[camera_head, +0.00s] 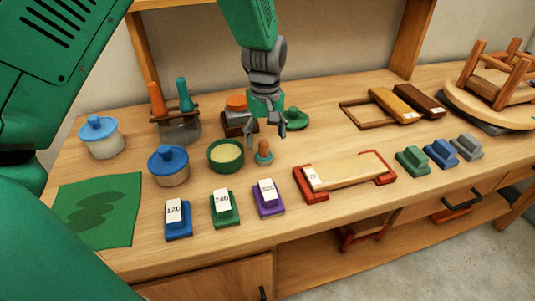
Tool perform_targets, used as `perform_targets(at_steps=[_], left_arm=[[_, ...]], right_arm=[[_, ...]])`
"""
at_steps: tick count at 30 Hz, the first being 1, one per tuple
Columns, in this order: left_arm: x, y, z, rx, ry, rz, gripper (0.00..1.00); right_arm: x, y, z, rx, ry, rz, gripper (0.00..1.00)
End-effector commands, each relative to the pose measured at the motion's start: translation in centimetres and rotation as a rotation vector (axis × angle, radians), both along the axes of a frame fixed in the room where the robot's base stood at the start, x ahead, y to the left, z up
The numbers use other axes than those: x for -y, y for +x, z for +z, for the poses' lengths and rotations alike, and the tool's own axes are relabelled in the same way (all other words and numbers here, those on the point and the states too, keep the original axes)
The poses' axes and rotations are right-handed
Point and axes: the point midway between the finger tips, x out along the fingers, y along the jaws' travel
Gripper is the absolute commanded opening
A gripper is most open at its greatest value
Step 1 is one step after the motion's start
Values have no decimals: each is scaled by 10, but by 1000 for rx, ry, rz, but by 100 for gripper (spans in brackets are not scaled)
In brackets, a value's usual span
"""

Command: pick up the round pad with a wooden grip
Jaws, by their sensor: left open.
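The round pad with a wooden grip (264,151) stands on the workbench near the middle, with a brown knob on top and a thin teal round base. My left gripper (266,128) points down just behind and above it in the picture. Its two fingers are apart with nothing between them. The gap between fingers and knob is small, and I cannot tell if they touch. My right gripper is not in view.
A green bowl (226,154) stands close left of the pad. A green knobbed disc (295,118) and a dark block with an orange top (237,121) flank the gripper. Labelled blocks, including a purple one (267,198), line the front. A red-ended frame (345,172) lies right.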

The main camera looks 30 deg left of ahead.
Motion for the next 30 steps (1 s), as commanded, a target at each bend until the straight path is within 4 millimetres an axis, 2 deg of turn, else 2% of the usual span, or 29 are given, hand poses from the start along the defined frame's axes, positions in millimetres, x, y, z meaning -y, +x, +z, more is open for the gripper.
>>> perform_targets(at_steps=[11, 20, 23, 24, 28, 30], left_arm=[[5, -3, -49, -7, 6, 1, 66], [3, -4, -52, -1, 4, 1, 66], [2, -4, -52, -1, 2, 1, 34], [2, -3, -52, -1, 2, 1, 20], [2, -3, -53, -2, 4, 1, 19], [3, -3, -53, -3, 5, 1, 15]], right_arm=[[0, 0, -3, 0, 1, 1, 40], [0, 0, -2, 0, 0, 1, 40], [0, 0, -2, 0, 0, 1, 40], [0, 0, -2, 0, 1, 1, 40], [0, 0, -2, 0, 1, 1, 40], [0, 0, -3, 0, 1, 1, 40]])
